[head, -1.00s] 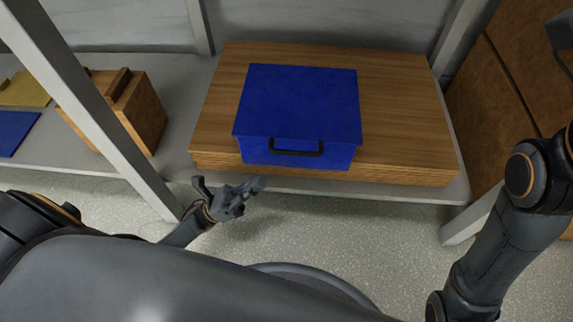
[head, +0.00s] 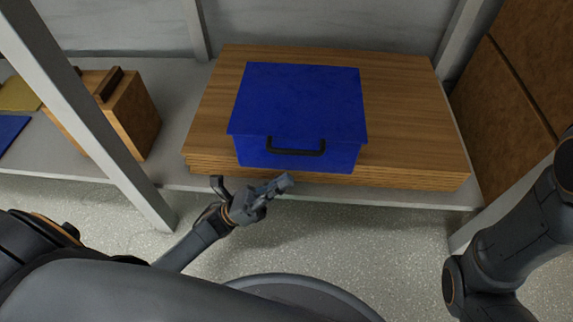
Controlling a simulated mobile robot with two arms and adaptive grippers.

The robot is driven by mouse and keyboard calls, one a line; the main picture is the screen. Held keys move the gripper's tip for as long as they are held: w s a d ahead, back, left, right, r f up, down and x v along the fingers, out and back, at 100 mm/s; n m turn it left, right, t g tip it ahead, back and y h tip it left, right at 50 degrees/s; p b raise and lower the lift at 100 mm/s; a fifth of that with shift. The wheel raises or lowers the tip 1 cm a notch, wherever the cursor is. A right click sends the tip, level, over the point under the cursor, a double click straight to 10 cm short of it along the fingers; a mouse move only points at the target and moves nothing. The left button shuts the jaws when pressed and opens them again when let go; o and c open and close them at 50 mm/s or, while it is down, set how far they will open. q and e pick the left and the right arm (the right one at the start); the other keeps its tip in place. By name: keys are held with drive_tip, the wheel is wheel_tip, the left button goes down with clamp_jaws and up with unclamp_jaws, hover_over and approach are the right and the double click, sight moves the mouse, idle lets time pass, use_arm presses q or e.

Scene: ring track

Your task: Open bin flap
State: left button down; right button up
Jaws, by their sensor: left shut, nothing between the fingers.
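A blue bin (head: 298,112) with a flat blue flap (head: 302,98) on top sits on a wooden board. The flap lies closed. A black handle (head: 297,151) shows at the bin's front, just below the flap's front edge. My left gripper (head: 255,192) is in front of the bin, below and left of the handle in the picture, apart from it. It is shut and empty. My right arm comes in at the right edge, but its gripper is out of view.
The wooden board (head: 415,140) lies on a grey shelf (head: 180,150). A grey post (head: 85,115) stands left of the bin. Beyond it are a wooden box (head: 122,125) and a blue flat piece (head: 10,130). Brown panels (head: 510,90) close off the right.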

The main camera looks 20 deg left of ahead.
use_arm(q)
drive_tip(key=r, duration=0.1)
drive_tip(key=w+r, duration=0.1)
drive_tip(key=r, duration=0.1)
drive_tip(key=r+b, duration=0.1)
drive_tip(key=r, duration=0.1)
drive_tip(key=shift+w+d, duration=0.2)
drive_tip(key=shift+d, duration=0.2)
drive_tip(key=shift+r, duration=0.1)
